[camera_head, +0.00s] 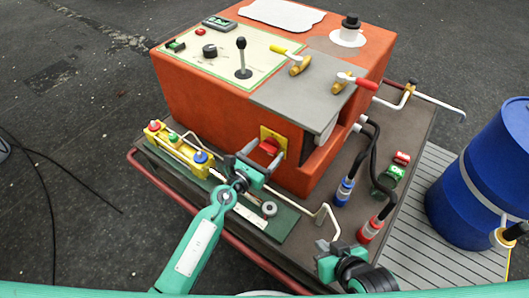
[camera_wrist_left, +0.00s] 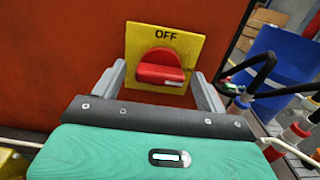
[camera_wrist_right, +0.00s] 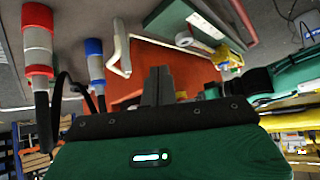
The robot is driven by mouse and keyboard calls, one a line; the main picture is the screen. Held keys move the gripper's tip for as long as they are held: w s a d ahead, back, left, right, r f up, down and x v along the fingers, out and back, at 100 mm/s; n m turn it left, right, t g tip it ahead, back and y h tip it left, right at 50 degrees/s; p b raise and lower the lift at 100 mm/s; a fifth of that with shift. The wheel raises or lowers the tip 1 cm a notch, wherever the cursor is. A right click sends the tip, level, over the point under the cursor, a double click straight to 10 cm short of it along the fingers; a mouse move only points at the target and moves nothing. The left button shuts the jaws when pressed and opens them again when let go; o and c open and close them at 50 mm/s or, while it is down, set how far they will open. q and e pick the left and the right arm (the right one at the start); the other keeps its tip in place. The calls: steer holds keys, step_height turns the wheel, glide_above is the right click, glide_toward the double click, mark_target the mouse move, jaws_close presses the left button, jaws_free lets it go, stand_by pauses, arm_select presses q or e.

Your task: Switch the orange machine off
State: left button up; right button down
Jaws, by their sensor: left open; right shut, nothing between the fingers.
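The orange machine (camera_head: 210,95) stands on a dark platform. On its front face is a yellow plate (camera_wrist_left: 190,48) marked OFF with a red rotary switch (camera_wrist_left: 160,69); the plate and switch also show in the head view, where the red knob (camera_head: 269,147) is partly behind my gripper. The knob's handle lies about level. My left gripper (camera_head: 262,158) is open, its fingers apart on either side of the knob; whether they touch it I cannot tell. My right gripper (camera_wrist_right: 158,85) is shut and empty, low at the platform's front right in the head view (camera_head: 330,248).
A yellow box with coloured buttons (camera_head: 180,148) sits left of my left gripper. Hoses with blue (camera_head: 344,190) and red (camera_head: 370,230) couplings stand at the right. A white bent handle (camera_head: 326,218) is near my right gripper. A blue barrel (camera_head: 485,175) stands far right.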

arm_select(q)
steer(key=c, duration=1)
steer(key=shift+n+p, duration=0.45)
steer(key=shift+n, duration=0.15)
steer(key=n+p, duration=0.2)
steer(key=n, duration=0.3)
arm_select(e)
steer(key=s+d+r+g+h, duration=0.2)
steer(key=s+d+g, duration=0.2)
steer(key=s+d, duration=0.15)
arm_select(q)
steer(key=shift+n+p, duration=0.4)
steer(key=shift+n, duration=0.1)
steer(key=n+p, duration=0.1)
steer(key=n, duration=0.1)
steer(key=shift+n, duration=0.4)
steer(key=n+p, duration=0.1)
steer(key=n, duration=0.2)
steer(key=shift+n, duration=0.3)
steer(key=shift+n+p, duration=1.05)
steer(key=shift+n, duration=1.15)
arm_select(e)
step_height(320, 180, down, 10)
steer(key=w+g, duration=0.1)
steer(key=w, duration=0.1)
steer(key=shift+d+r+m+g+h, duration=0.2)
steer(key=shift+d+m+g+h, duration=0.1)
steer(key=shift+m+h, duration=0.1)
steer(key=shift+f, duration=0.15)
